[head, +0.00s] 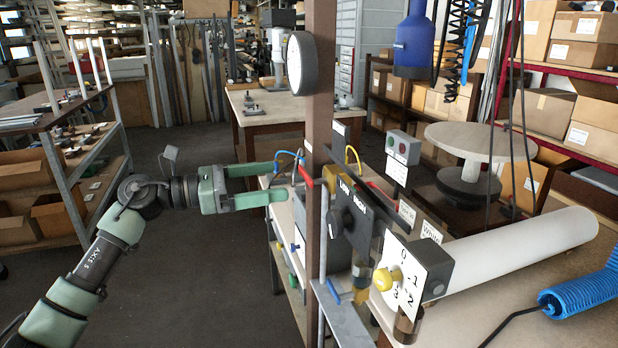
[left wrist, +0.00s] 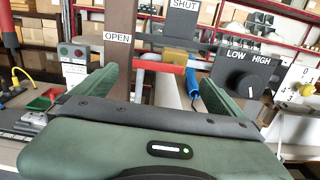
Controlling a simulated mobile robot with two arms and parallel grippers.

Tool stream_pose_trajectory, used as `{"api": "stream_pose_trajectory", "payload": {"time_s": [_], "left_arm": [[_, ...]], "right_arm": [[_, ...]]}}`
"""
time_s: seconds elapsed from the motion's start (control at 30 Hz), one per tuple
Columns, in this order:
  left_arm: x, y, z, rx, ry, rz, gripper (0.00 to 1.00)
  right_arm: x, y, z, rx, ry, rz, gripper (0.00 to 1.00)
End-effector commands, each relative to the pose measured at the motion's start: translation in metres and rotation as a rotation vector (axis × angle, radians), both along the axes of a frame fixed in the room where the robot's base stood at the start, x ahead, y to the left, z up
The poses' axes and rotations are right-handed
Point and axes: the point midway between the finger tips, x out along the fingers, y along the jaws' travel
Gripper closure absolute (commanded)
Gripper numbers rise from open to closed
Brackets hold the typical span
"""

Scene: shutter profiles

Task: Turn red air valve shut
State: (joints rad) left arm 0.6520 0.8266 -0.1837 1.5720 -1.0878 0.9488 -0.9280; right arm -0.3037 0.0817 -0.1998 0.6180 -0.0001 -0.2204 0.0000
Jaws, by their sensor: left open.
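The red valve handle (head: 305,176) is a short bar beside the brown post, just beyond my left fingertips in the head view. In the left wrist view the red handle (left wrist: 160,67) lies level, between the fingers in the picture. An OPEN label (left wrist: 117,38) is on the post left of it, and a SHUT label (left wrist: 184,4) is above and to the right. My left gripper (head: 285,181) is open, its two green fingers pointing at the post. No contact with the handle is visible. My right gripper is not in view.
The brown post (head: 318,80) carries a round gauge (head: 302,63). Close right are a LOW/HIGH knob panel (head: 350,206) and a dial box with a yellow knob (head: 384,279). Open floor lies left of the post.

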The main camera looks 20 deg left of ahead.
Motion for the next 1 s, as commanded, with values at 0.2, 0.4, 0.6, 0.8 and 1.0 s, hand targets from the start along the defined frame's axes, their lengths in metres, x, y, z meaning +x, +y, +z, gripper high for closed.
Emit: {"api": "stream_pose_trajectory", "payload": {"time_s": [0.2, 0.4, 0.6, 0.8, 1.0], "left_arm": [[0.021, -0.031, 0.005, -0.009, 0.003, -0.001, 0.00], [0.034, -0.050, 0.003, -0.009, 0.004, 0.001, 0.00], [0.039, -0.056, 0.001, -0.009, 0.004, 0.002, 0.00], [0.038, -0.056, 0.000, -0.009, 0.005, 0.002, 0.08], [0.038, -0.056, 0.000, -0.009, 0.005, 0.002, 0.64]], "right_arm": [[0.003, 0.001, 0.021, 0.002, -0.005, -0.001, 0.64], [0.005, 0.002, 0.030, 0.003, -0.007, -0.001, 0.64], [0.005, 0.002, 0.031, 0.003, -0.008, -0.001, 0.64], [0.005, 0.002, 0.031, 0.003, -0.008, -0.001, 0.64], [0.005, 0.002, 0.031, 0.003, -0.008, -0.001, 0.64]]}}
